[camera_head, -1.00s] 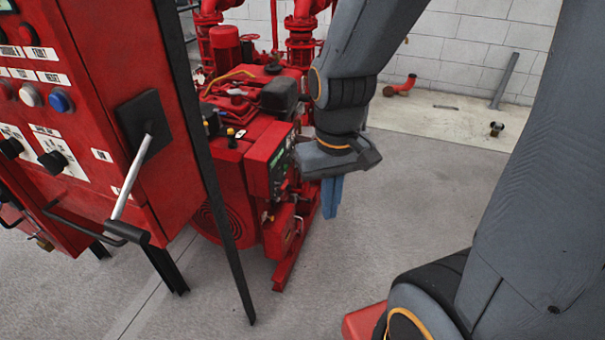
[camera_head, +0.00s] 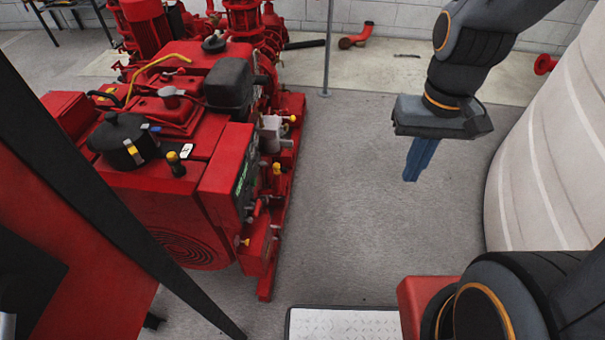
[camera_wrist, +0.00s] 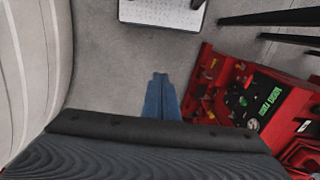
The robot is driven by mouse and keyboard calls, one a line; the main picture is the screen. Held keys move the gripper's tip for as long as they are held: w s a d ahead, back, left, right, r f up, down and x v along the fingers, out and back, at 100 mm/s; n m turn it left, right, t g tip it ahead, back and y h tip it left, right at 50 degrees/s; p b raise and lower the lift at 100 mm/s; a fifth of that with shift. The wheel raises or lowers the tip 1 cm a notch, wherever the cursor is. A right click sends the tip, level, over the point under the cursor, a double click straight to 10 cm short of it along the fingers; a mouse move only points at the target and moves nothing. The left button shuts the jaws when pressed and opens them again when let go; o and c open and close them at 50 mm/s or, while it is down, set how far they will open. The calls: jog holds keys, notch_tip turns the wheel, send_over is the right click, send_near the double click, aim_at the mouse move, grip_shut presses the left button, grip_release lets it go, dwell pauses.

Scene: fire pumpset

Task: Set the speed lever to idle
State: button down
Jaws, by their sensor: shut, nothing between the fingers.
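The red pump engine (camera_head: 190,195) stands at left in the head view. Its side panel (camera_head: 228,172) faces right and carries small fittings, among them yellow-tipped ones (camera_head: 277,168). I cannot tell which fitting is the speed lever or how it is set. In the wrist view the panel (camera_wrist: 262,100) shows at right with green lettering. My gripper (camera_head: 412,176) hangs fingers-down to the right of the engine, over bare floor and clear of it. Its blue fingers are shut together and empty; they also show in the wrist view (camera_wrist: 160,78).
A black post (camera_head: 105,195) and red cabinet stand at the left front. A pale ribbed cylindrical wall (camera_head: 550,150) rises close on the right. A light metal plate (camera_head: 345,325) lies at the front. Floor between engine and cylinder is clear.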

jog(key=w+a+f+m+g+y+b, duration=0.3)
jog(key=w+a+f+y+b, duration=0.2)
jog(key=w+a+f+b, duration=0.4)
jog(key=w+a+f+m+g+y+b, duration=0.2)
jog(key=w+a+f+m+y+b, duration=0.3)
jog(key=f, duration=0.7)
jog(key=w+a+f+m+g+y+b, duration=0.1)
jog(key=w+a+f+g+y+b, duration=0.25)
jog(key=w+a+f+b, duration=0.45)
jog(key=f+p+x, duration=0.1)
jog(key=f+x, duration=0.1)
jog(key=x, duration=0.8)
jog(key=shift+a+f+t, duration=0.2)
jog(key=shift+f+t, duration=0.1)
jog(key=shift+t, duration=0.15)
jog(key=shift+y, duration=0.25)
jog(key=shift+s, duration=0.1)
jog(key=shift+s+a+f+p, duration=0.15)
jog(key=shift+s+a+p, duration=0.2)
jog(key=shift+s+p, duration=0.35)
